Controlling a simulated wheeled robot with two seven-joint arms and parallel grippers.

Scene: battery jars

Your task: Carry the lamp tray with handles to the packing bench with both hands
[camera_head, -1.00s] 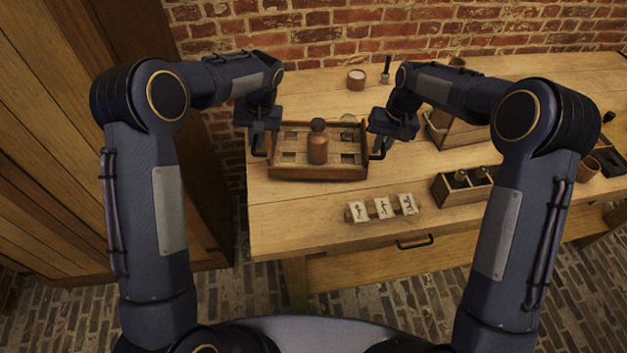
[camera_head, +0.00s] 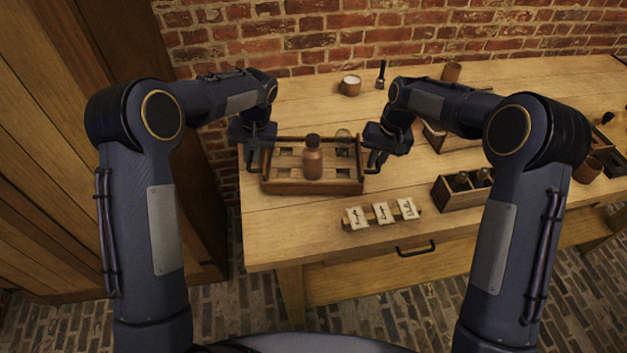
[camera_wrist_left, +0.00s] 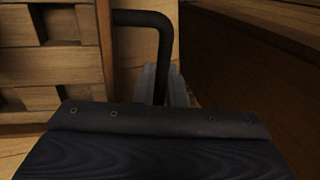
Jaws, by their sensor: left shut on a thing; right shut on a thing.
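The wooden lamp tray (camera_head: 300,187) is at the left end of the bench (camera_head: 290,238) in the head view, with compartments and a black handle at each side. A brown bottle (camera_head: 313,160) stands upright in it, and a clear round glass thing (camera_head: 343,136) is at its back right. My left gripper (camera_head: 256,160) is shut on the left handle; the black handle (camera_wrist_left: 152,20) also shows between its fingers in the left wrist view. My right gripper (camera_head: 376,155) is shut on the right handle. I cannot tell whether the tray touches the bench top.
Three white cards (camera_head: 381,212) stand in a holder in front of the tray. A small crate with dark bottles (camera_head: 462,190) is to the right. A white-topped jar (camera_head: 350,86) stands behind. A tall wooden cabinet (camera_head: 60,180) is close on the left.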

